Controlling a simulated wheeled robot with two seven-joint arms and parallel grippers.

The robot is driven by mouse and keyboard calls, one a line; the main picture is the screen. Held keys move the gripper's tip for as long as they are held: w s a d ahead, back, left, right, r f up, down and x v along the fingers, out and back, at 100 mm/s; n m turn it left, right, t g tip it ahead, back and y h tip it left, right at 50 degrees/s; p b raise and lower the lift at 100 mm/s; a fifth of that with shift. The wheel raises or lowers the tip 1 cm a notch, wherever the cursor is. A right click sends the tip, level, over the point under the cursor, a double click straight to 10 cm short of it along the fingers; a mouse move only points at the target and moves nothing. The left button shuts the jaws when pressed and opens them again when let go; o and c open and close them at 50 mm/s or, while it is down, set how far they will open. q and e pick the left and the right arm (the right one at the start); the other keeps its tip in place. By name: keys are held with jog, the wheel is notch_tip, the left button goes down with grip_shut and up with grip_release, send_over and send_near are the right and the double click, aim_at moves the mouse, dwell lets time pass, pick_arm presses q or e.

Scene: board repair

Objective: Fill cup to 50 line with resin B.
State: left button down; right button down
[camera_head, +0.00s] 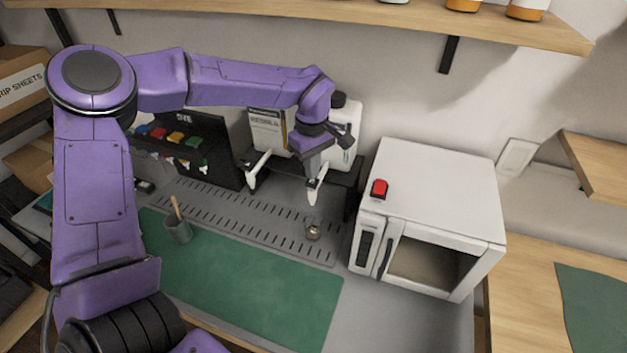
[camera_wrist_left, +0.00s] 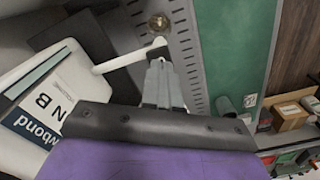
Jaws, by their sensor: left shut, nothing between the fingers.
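My left gripper (camera_head: 316,166) is shut with nothing between its fingers, beside the white tap (camera_head: 316,190) of the right-hand resin container. It also shows in the left wrist view (camera_wrist_left: 160,66), its tips close to the white spout (camera_wrist_left: 130,55); contact is unclear. The resin B container (camera_wrist_left: 40,110) has a dark blue and white label in the wrist view; its white body (camera_head: 345,145) is partly behind my arm in the head view. A small clear cup (camera_head: 313,231) stands on the grate below the tap and also shows in the wrist view (camera_wrist_left: 158,22). Its level and lines are too small to read.
Another resin container (camera_head: 266,130) stands to the left with its own tap (camera_head: 257,165). A grey cup with a stick (camera_head: 179,230) stands by the green mat (camera_head: 250,285). A white oven (camera_head: 440,190) with a red button is at right.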

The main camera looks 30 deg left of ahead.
pick_arm(q)
jog(key=shift+f, duration=0.1)
dwell(0.3)
jog(key=shift+f+b, duration=0.3)
jog(key=shift+f, duration=0.85)
dwell(1.3)
dwell(2.4)
notch_tip(320, 180, up, 2)
jog(key=shift+p, duration=1.25)
jog(key=shift+f, duration=0.2)
